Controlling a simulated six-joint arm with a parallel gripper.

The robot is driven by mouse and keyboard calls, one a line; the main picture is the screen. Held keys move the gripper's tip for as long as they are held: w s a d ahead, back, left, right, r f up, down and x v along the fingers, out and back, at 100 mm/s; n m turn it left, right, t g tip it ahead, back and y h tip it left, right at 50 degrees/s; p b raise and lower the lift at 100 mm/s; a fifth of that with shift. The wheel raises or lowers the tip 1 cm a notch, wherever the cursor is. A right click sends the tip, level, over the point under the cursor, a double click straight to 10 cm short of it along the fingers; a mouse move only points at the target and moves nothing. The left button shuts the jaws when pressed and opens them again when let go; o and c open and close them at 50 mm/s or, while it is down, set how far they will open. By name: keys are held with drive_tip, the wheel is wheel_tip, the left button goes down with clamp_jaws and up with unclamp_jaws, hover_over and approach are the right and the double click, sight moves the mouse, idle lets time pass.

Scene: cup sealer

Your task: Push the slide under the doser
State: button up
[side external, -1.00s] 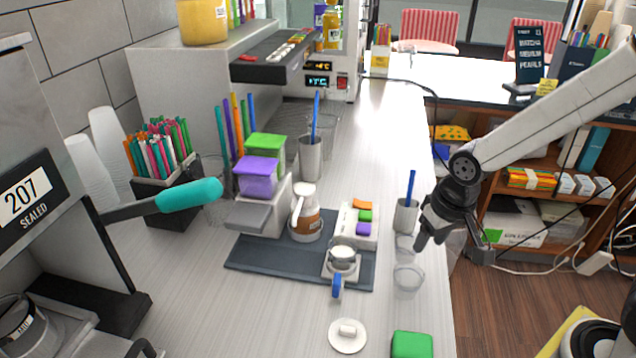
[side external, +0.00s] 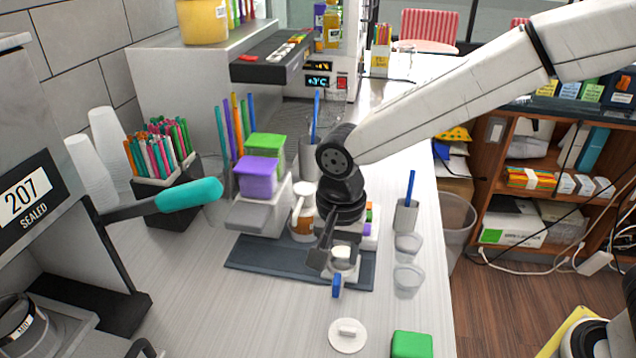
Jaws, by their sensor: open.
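What looks like the slide is a small light-grey carriage (side external: 345,275) with a blue handle (side external: 337,288) at its front, on the dark mat (side external: 275,262). A round whitish piece (side external: 342,252) sits on it. What looks like the doser is the light-grey stand (side external: 262,215) with a purple-lidded box (side external: 256,178) and a green-lidded box (side external: 266,147) on top. My gripper (side external: 319,258) points down at the carriage's left edge, open and empty. Whether it touches the carriage cannot be told. My wrist partly hides the block with coloured buttons (side external: 369,230) behind.
A white jar with a brown label (side external: 302,215) stands just left of my gripper. Clear cups (side external: 408,279) and a grey straw holder (side external: 405,216) stand to the right. A white lid (side external: 347,336) and a green block (side external: 411,344) lie in front. The counter left of them is clear.

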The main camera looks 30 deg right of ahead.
sight(336, 277)
drive_tip(key=shift+f, duration=0.1)
drive_tip(key=shift+f, duration=3.8)
drive_tip(key=shift+c, duration=0.2)
clamp_jaws()
drive_tip(key=shift+w, duration=0.1)
